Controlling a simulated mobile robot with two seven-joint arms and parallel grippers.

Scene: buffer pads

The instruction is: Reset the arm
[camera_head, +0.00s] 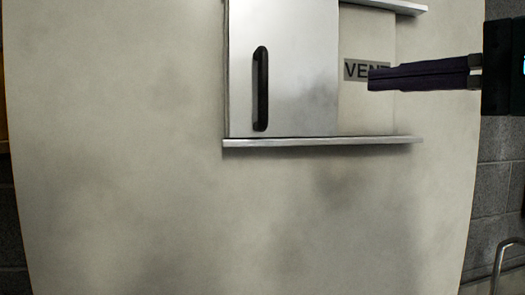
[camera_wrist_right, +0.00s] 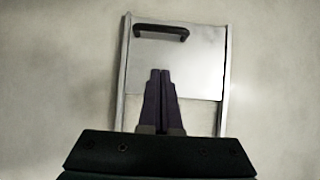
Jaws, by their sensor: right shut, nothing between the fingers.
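My right gripper (camera_head: 372,79) comes in from the right in the head view, with its dark fingers together and nothing between them. It is in front of the right part of a framed opening and overlaps a "VENT" label (camera_head: 355,70), hiding its last letter. The panel (camera_head: 300,70) covers the left part of the frame in the head view. Its black handle (camera_head: 261,88) is apart from the fingers. My left gripper is not in view.
Metal rails run above (camera_head: 395,5) and below (camera_head: 320,142) the panel on a large, smudged beige surface (camera_head: 120,150). A grey block wall (camera_head: 495,175) and a curved metal bar (camera_head: 502,262) are at the right. The area below the lower rail is clear.

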